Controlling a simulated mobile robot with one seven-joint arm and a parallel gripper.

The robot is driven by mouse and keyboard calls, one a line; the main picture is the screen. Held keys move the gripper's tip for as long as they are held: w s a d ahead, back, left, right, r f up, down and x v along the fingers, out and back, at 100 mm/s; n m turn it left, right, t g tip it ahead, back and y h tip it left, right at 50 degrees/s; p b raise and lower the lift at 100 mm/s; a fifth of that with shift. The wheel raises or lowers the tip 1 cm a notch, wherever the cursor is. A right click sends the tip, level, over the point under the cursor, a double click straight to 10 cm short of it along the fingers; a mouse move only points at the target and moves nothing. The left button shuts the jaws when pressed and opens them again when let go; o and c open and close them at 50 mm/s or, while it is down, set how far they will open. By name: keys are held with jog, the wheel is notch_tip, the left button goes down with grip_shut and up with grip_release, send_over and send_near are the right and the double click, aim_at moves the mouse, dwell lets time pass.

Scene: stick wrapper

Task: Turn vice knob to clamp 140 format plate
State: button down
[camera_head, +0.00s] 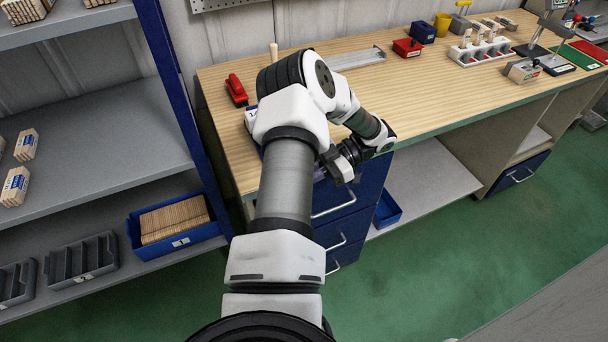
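My arm reaches out over the front edge of the wooden workbench (430,82) and bends back, with its wrist beyond the edge. My gripper (338,166) is at the bench front, in front of the blue drawer cabinet. Its fingers are small and dark, and I cannot tell whether they are open or hold anything. A white and blue object (251,120) shows partly at the left of the bench behind my arm; most of it is hidden. I cannot make out the vice, its knob or the 140 format plate with certainty. My arm hides part of the bench.
A red tool (236,90) lies at the bench's back left. A long grey metal piece (356,59), a red box (407,48) and a white rack (480,51) stand farther along. Grey shelves (95,135) with a blue bin (177,225) are at left. Green floor is clear in front.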

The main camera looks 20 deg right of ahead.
jog(key=c, duration=1.5)
grip_release()
jog(key=shift+o, duration=0.3)
jog(key=shift+w+r, duration=0.1)
